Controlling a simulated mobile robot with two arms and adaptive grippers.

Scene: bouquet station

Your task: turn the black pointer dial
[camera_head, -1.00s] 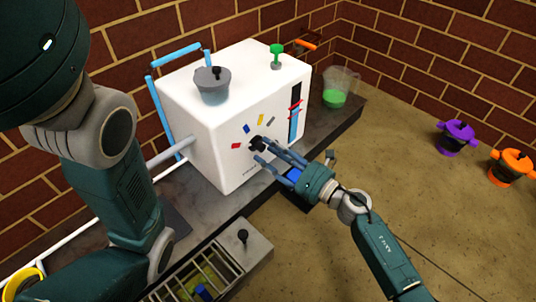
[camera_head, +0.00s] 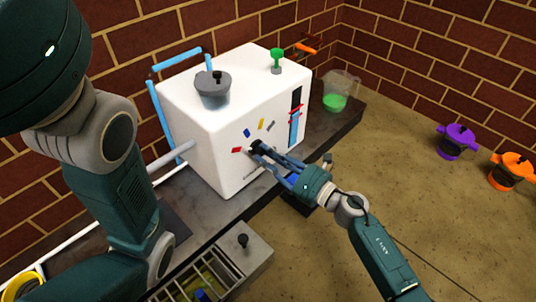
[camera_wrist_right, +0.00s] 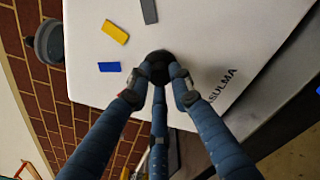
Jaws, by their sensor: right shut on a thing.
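The black pointer dial (camera_head: 256,146) sits on the front face of the white machine (camera_head: 222,165), below red, blue, yellow and grey marks. My right gripper (camera_head: 262,150) is at the dial with its fingers closed around it. In the right wrist view the dial (camera_wrist_right: 158,62) lies between the blue-grey fingertips of my right gripper (camera_wrist_right: 160,75), which hide part of it. Its pointer direction cannot be made out. My left arm comes in from the left; its gripper does not show.
The machine stands on a dark stone counter (camera_head: 205,208). A clear jug with green liquid (camera_head: 336,97) stands to its right. A slotted tray (camera_head: 240,262) is in front. Purple (camera_head: 457,141) and orange (camera_head: 512,170) pots stand on the open floor at right.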

